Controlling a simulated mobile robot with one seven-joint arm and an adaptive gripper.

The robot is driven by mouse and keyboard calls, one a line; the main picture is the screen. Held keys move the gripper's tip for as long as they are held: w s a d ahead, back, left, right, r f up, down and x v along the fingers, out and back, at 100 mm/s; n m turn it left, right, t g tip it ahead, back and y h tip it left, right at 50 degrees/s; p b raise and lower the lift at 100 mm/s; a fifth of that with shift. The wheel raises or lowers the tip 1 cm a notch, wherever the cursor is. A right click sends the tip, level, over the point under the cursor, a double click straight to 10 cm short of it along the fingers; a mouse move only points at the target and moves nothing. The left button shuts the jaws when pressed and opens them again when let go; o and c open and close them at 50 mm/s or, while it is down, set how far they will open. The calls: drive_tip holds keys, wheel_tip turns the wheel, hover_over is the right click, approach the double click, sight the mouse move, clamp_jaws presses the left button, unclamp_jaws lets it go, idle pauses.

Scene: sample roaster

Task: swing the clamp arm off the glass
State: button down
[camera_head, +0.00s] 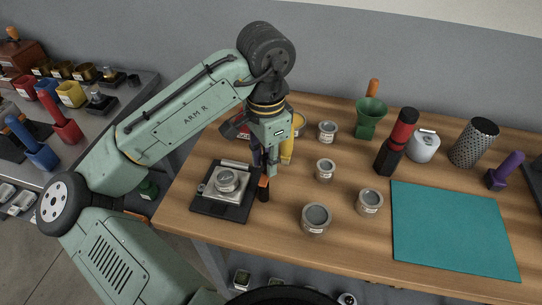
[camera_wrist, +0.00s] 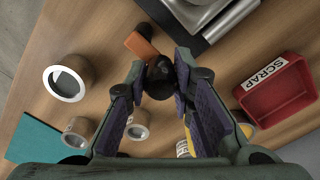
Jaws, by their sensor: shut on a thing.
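A black-based fixture with a silver plate (camera_head: 207,207) stands at the table's left end, and a round, glass-topped metal piece (camera_head: 226,180) sits on it. Its edge shows at the top of the wrist view (camera_wrist: 215,28). An orange piece (camera_wrist: 141,46) with a dark round knob (camera_wrist: 160,72) is beside the fixture; the orange piece also shows in the head view (camera_head: 263,182). My gripper (camera_wrist: 158,84) points down at the fixture's right side, its purple-padded fingers shut on the dark knob. How the knob joins the clamp arm is hidden, and I cannot make out where the arm lies over the glass.
A red SCRAP tray (camera_wrist: 275,104) is close to my gripper.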

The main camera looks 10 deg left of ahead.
sight(267, 156)
drive_tip(key=c, duration=1.4)
unclamp_jaws()
drive_tip(key=shift+o, duration=0.2)
wheel_tip(267, 156, up, 12)
